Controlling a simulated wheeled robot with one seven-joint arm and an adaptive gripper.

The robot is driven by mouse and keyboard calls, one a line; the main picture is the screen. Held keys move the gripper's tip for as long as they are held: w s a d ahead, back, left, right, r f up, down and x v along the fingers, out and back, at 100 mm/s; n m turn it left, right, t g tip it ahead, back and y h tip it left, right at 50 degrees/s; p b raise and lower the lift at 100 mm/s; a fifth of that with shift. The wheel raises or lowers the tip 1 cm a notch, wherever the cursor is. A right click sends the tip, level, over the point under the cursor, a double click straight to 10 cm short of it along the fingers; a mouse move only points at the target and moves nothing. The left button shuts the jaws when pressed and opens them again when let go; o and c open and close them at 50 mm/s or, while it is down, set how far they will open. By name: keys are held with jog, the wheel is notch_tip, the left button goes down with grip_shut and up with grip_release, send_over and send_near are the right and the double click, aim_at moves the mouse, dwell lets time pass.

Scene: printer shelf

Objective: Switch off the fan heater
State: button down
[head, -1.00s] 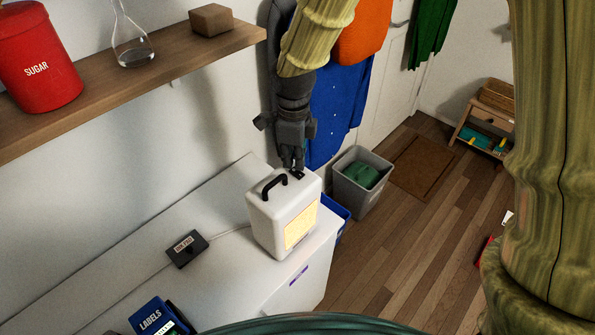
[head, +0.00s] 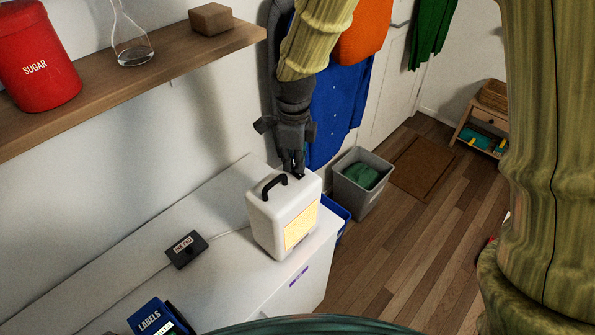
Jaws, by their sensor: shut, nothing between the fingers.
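The fan heater (head: 270,225) is a white box with a black carry handle (head: 274,185) on top. It stands upright at the right end of the white worktop, and its front grille (head: 301,228) glows yellow. My gripper (head: 298,173) points down, shut and empty, at the back right of the heater's top. Its fingertips are at a small black part there, which they mostly hide. I cannot tell whether they touch or press it.
A small black labelled box (head: 186,250) with a cord lies on the white worktop (head: 222,262), left of the heater. A wooden shelf (head: 160,75) with a red sugar tin and a flask is above left. A grey bin (head: 360,183) stands right of the worktop.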

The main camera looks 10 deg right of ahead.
jog(key=shift+f, duration=0.15)
jog(key=shift+r+p, duration=2.9)
jog(key=shift+r, duration=0.65)
jog(key=shift+d+f, duration=0.1)
